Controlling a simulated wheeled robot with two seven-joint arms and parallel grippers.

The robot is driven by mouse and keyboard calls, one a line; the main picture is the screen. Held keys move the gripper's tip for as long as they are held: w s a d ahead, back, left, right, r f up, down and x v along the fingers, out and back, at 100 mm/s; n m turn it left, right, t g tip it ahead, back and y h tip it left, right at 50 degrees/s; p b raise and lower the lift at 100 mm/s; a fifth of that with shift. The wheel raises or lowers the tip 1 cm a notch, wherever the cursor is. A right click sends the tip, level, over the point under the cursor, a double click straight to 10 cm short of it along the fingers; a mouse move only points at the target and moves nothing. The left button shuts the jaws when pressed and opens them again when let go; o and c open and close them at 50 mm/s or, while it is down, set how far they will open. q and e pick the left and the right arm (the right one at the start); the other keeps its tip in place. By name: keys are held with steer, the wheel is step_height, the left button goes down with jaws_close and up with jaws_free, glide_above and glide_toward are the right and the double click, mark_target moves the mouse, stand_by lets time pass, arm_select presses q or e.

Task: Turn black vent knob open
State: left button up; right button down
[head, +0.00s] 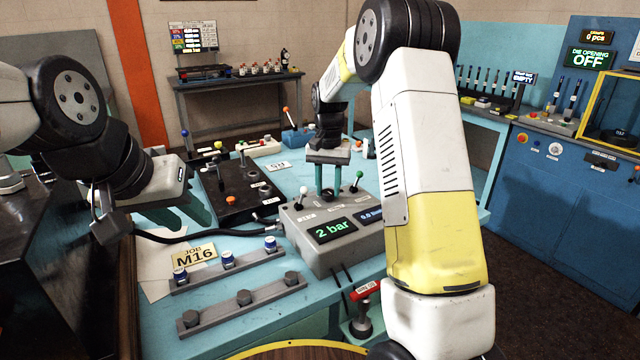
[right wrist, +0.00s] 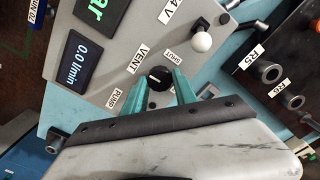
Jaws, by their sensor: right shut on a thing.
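The black vent knob (right wrist: 158,77) sits on the grey control box (head: 335,250), between the printed words VENT, SHUT and PUMP. My right gripper (right wrist: 170,84) has its two teal fingers on either side of the knob and is shut on it. In the head view my right gripper (head: 329,190) points down onto the box top, and its fingers partly hide the knob. A pale mark shows on the knob, but its exact direction is hard to tell. My left gripper (head: 190,208) is at the left, with its teal fingers apart and nothing seen between them.
The box has a "2 bar" display (head: 333,230), a white-tipped lever (head: 303,191) and a green-tipped lever (head: 359,176) beside my right gripper. A black hose (head: 200,238) runs from the left to the box. Rails with bolts (head: 240,300) lie in front.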

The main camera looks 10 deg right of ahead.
mark_target(328, 191)
steer(key=shift+r+m, duration=0.1)
steer(key=shift+m, duration=0.4)
steer(key=c, duration=1)
jaws_free()
step_height(328, 191, up, 7)
steer(key=shift+f, duration=0.1)
steer(key=shift+r, duration=0.45)
